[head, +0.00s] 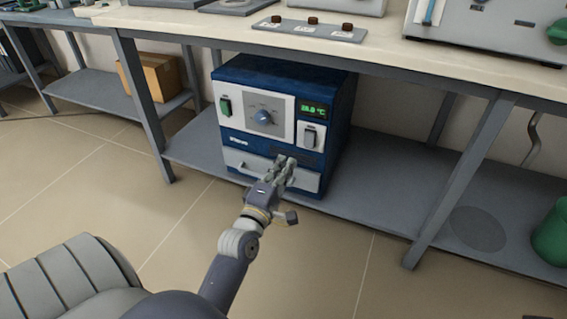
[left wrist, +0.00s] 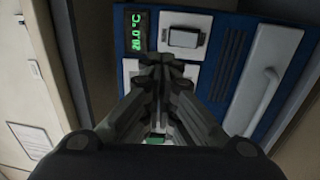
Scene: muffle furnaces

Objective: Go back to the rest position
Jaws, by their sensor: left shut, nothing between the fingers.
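My left gripper (head: 284,168) is shut and empty in front of the lower right part of a blue muffle furnace (head: 341,110). In the left wrist view the shut fingers (left wrist: 160,72) point at the furnace front (left wrist: 222,60), and I cannot tell whether they touch it. The furnace stands on the lower shelf, with a green switch (head: 225,106), a blue dial (head: 264,117), a green display (head: 313,109) and a grey door with a handle (head: 240,165) at the bottom. The display also shows in the left wrist view (left wrist: 137,30). My right gripper is not in view.
A worktop (head: 385,48) runs above the furnace, carrying a plate with brown knobs (head: 313,21) and other equipment. Table legs (head: 455,185) stand on both sides. A cardboard box (head: 160,76) is on the left shelf, and a green container (head: 552,238) is at the right edge. The floor in front is clear.

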